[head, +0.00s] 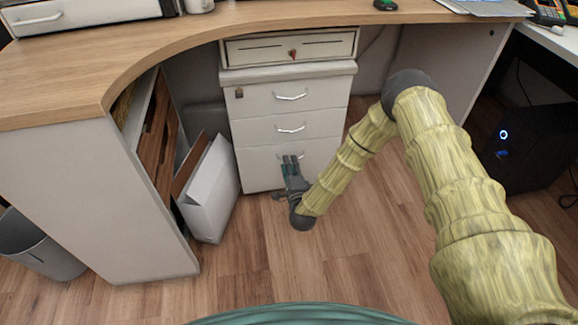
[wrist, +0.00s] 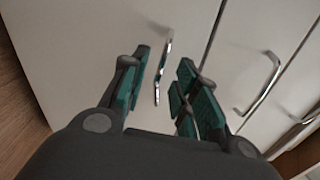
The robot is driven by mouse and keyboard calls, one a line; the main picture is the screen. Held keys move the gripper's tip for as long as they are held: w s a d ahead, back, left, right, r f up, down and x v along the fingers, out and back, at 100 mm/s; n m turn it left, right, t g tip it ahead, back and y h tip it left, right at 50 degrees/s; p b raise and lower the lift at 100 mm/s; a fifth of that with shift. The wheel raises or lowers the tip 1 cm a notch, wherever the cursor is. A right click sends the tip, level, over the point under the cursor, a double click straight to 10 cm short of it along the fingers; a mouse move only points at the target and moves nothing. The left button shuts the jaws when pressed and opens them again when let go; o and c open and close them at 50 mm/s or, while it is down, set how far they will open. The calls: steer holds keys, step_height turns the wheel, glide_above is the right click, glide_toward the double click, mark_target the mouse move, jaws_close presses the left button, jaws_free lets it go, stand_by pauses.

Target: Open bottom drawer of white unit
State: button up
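The white drawer unit (head: 292,122) stands under the curved counter, with three drawers one above another. Its bottom drawer (head: 256,168) looks closed, and the middle and top ones look closed too. In the wrist view the bottom drawer's front (wrist: 75,50) carries a thin metal handle (wrist: 163,68). My gripper (head: 291,160) is in front of the bottom drawer and covers part of its handle in the head view. In the wrist view my gripper (wrist: 163,80) is open, with the handle between its two teal-padded fingers. I cannot tell whether either finger touches the handle.
A white cash-drawer box (head: 290,47) with a red-marked lock sits on the unit. A white box (head: 212,190) leans at the unit's left. A black computer (head: 535,145) stands at the right. The wooden floor (head: 280,265) before the drawers is clear.

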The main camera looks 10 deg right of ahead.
steer(key=shift+w, duration=0.75)
steer(key=shift+c, duration=0.3)
jaws_close()
steer(key=shift+s, duration=0.1)
